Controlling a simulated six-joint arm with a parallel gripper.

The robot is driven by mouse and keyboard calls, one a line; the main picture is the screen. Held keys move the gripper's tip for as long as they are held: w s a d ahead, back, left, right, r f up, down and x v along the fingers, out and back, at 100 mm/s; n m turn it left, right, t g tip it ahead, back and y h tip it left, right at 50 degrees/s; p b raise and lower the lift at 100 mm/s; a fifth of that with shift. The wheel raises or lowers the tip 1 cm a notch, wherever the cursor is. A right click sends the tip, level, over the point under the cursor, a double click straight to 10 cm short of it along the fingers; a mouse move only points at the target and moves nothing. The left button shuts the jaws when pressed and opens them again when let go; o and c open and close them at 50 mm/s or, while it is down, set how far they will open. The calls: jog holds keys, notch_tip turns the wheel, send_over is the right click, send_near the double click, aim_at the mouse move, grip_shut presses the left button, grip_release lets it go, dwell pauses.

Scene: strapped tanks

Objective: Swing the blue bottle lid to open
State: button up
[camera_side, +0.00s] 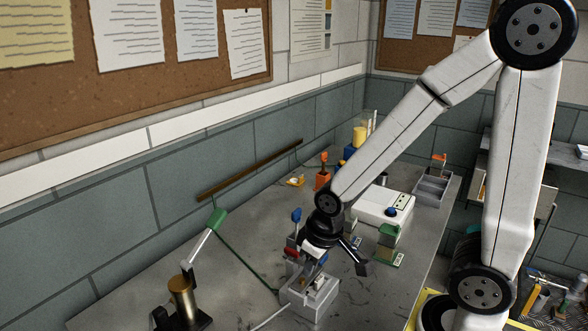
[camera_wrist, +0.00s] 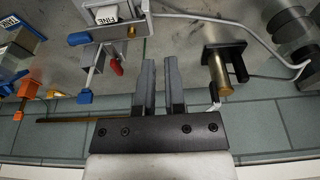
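My gripper (camera_wrist: 160,63) shows its two grey fingers in the wrist view, apart and parallel with nothing between them. In the side view it is low over the bench, its fingers partly hidden. A blue cap-like part on a thin post (camera_side: 296,215) stands just left of my wrist. In the wrist view, a blue handle (camera_wrist: 78,38) and a blue piece (camera_wrist: 84,97) lie left of the fingers, apart from them. I cannot tell which blue part is the bottle lid. A blue jar with a yellow top (camera_side: 355,139) stands at the back, partly hidden by my arm.
A grey block fixture (camera_side: 310,297) sits below my wrist, with a red handle (camera_wrist: 116,67) nearby. A brass cylinder (camera_side: 181,297) stands front left, below a green-ended lever (camera_side: 217,219). A white box (camera_side: 378,206) and green block (camera_side: 388,236) stand right. The left bench has free room.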

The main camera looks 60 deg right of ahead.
jog(key=o, duration=0.7)
jog(key=shift+w+d+r, duration=0.1)
jog(key=shift+w+d, duration=0.15)
jog(key=shift+w, duration=0.1)
jog(key=o, duration=0.4)
jog(key=shift+w+d, duration=0.45)
jog(key=shift+c, duration=0.2)
jog(key=w+d+g, duration=0.1)
jog(key=w+d, duration=0.1)
jog(key=d, duration=0.9)
jog(key=w+d, duration=0.3)
jog(key=d, duration=0.7)
jog(key=w+d+n+g, duration=0.1)
jog(key=w+d, duration=0.2)
jog(key=d, duration=0.8)
jog(key=shift+d+f+g, duration=0.3)
jog(key=shift+f, duration=0.15)
jog(key=shift+f, duration=3.8)
